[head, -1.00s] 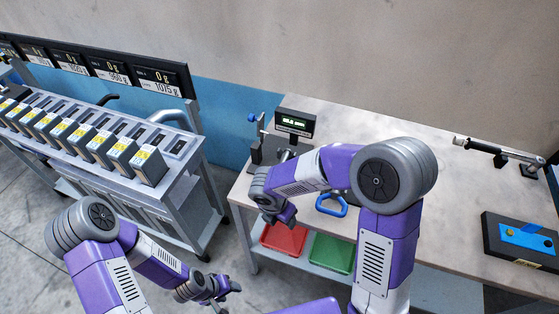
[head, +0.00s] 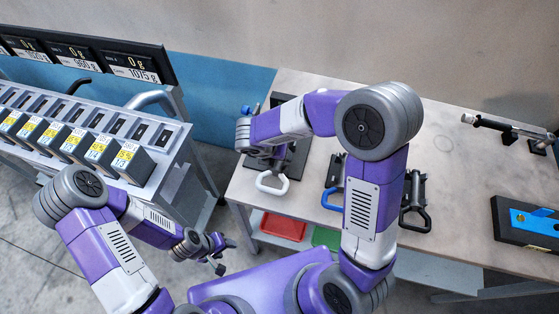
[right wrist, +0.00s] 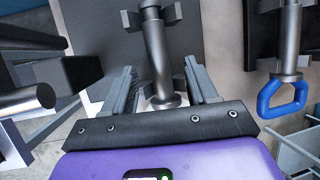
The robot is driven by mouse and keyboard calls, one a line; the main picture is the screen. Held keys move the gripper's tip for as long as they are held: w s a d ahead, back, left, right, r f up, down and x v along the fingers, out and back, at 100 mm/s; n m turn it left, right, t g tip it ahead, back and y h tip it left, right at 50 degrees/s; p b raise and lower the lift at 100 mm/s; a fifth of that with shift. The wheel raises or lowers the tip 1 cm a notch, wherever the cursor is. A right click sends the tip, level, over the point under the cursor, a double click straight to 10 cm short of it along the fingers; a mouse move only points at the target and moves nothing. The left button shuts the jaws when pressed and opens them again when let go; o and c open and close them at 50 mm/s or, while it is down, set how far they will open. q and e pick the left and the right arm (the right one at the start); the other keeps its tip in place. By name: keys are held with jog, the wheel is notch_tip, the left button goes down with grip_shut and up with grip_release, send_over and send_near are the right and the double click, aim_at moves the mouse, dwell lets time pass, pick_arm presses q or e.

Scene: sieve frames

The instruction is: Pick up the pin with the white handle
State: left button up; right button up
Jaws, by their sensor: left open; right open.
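The white handle (head: 272,182) is a loop at the front of a dark fixture at the table's left end. The blue handle (head: 332,195) and black handle (head: 414,218) lie to its right. My right gripper (head: 264,153) is just behind the white handle, partly hidden by its own arm. In the right wrist view its open fingers (right wrist: 160,78) stand either side of a grey metal rod (right wrist: 154,45). The rod appears to belong to the white-handled pin, but its handle is hidden there. The blue handle (right wrist: 283,98) shows at right. My left gripper (head: 216,250) is open and empty, off the table.
A rack of labelled boxes (head: 104,150) stands at left. Red (head: 284,227) and green (head: 326,238) bins are on the shelf under the table (head: 445,150). A metal tool (head: 492,123) and a blue-topped block (head: 530,220) lie at right. The table's centre right is clear.

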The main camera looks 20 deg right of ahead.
jog(key=x, duration=0.3)
jog(key=shift+a+r, duration=0.1)
jog(key=shift+c, duration=0.3)
grip_shut()
